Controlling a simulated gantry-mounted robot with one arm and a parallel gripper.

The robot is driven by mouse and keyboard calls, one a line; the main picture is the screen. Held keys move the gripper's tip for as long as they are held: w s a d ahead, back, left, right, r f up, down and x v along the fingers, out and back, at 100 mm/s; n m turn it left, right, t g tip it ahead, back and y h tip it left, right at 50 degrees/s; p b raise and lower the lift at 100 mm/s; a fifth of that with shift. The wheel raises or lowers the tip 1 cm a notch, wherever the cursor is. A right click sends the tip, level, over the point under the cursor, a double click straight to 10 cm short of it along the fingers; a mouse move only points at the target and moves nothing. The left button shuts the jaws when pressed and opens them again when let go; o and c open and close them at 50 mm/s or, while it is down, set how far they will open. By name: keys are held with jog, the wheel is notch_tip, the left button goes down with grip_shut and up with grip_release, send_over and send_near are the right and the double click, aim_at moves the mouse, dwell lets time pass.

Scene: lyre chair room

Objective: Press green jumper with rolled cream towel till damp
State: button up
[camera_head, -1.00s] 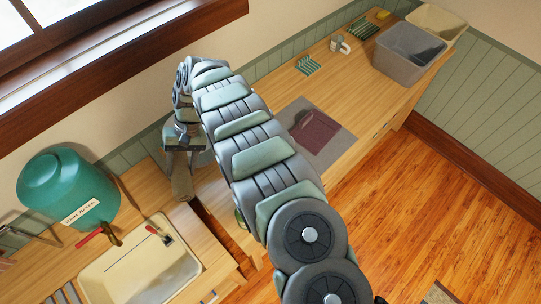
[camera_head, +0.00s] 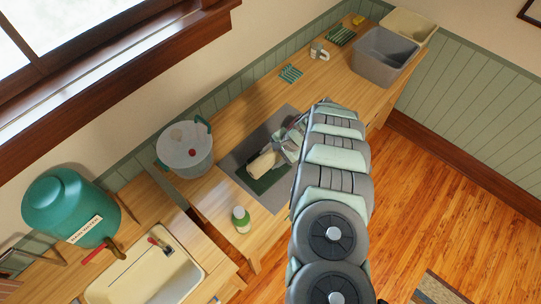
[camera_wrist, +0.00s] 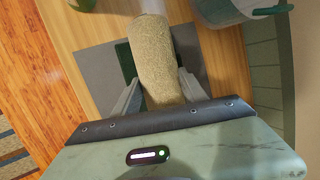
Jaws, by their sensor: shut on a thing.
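The rolled cream towel (camera_head: 262,163) is held in my gripper (camera_head: 279,152), over the grey mat on the counter. In the wrist view the towel (camera_wrist: 155,60) extends forward from between the two fingers of my gripper (camera_wrist: 157,88). The dark green jumper (camera_head: 268,184) lies flat on the mat, partly covered by the towel. In the wrist view green cloth (camera_wrist: 125,60) shows beside the towel. The towel's end appears to be on or just above the jumper; I cannot tell whether it touches. No dampness can be made out.
The grey mat (camera_head: 246,156) is partly hidden by my arm. A pale pot (camera_head: 185,160) with green handles stands to its left, and a green-and-white bottle (camera_head: 241,220) in front.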

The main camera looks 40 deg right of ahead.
notch_tip(320, 180, down, 7)
jog(key=b, duration=0.3)
jog(key=shift+a+b, duration=0.1)
jog(key=shift+b, duration=0.25)
jog(key=shift+f+b, duration=0.55)
jog(key=shift+f, duration=0.15)
dwell(0.4)
jog(key=shift+f, duration=0.25)
dwell(0.9)
jog(key=shift+r+b, duration=0.15)
jog(key=shift+b, duration=0.15)
dwell(0.6)
jog(key=shift+b, duration=0.45)
dwell(1.4)
jog(key=shift+r, duration=0.1)
dwell(0.9)
jog(key=shift+b, duration=0.5)
dwell(0.5)
